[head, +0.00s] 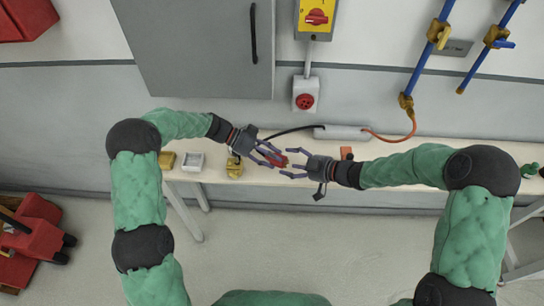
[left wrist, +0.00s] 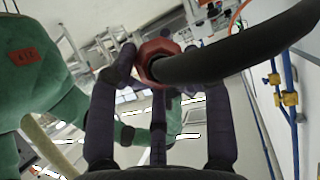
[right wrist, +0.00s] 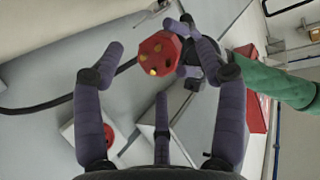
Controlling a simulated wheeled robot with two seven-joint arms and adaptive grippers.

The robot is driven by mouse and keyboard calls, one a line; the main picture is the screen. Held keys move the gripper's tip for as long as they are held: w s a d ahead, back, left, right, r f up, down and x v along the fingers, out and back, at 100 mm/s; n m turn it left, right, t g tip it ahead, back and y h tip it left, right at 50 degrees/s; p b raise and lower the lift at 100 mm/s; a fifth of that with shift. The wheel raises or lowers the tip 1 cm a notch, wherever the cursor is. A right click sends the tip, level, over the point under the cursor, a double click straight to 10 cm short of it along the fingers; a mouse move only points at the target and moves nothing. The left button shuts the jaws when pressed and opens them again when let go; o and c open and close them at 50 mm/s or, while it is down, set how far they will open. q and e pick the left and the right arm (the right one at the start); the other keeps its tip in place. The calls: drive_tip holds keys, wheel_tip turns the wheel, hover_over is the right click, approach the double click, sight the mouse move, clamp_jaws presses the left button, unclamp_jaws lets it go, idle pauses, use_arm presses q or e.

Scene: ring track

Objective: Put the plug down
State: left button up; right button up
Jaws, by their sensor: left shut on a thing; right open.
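The red plug (head: 279,160) with its black cable (head: 290,130) is held above the bench (head: 262,179). My left gripper (head: 270,155) is shut on it. In the left wrist view the plug's red collar (left wrist: 158,52) sits between the fingers and the thick cable passes in front. My right gripper (head: 290,164) is open and faces the plug from the right. In the right wrist view the plug's face (right wrist: 160,54) with brass pins points toward me, near my spread fingers; contact is unclear.
A red socket (head: 305,101) in a white box is on the wall behind. A small white tray (head: 192,161) and brass fittings (head: 234,168) lie at the left of the bench. A grey box (head: 342,131) with an orange cable stands at the back. Blue pipes (head: 425,55) run on the wall.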

drive_tip(key=v, duration=0.9)
wheel_tip(320, 180, down, 16)
drive_tip(key=s+m+h, duration=0.2)
drive_tip(key=m+h, duration=0.3)
drive_tip(key=m, duration=0.4)
drive_tip(key=s+f+m+g+h, duration=0.1)
drive_tip(key=s+f+m+g, duration=0.2)
drive_tip(key=s+f, duration=0.3)
drive_tip(key=s+a+f+m+g+h, duration=0.1)
drive_tip(key=s+f, duration=0.5)
drive_tip(key=s, duration=0.7)
drive_tip(key=shift+s+f+m+g+h, duration=0.2)
drive_tip(key=shift+f+m+g+h, duration=0.3)
drive_tip(key=shift+m+g, duration=0.45)
drive_tip(key=shift+a+r, duration=0.1)
drive_tip(key=shift+r, duration=0.05)
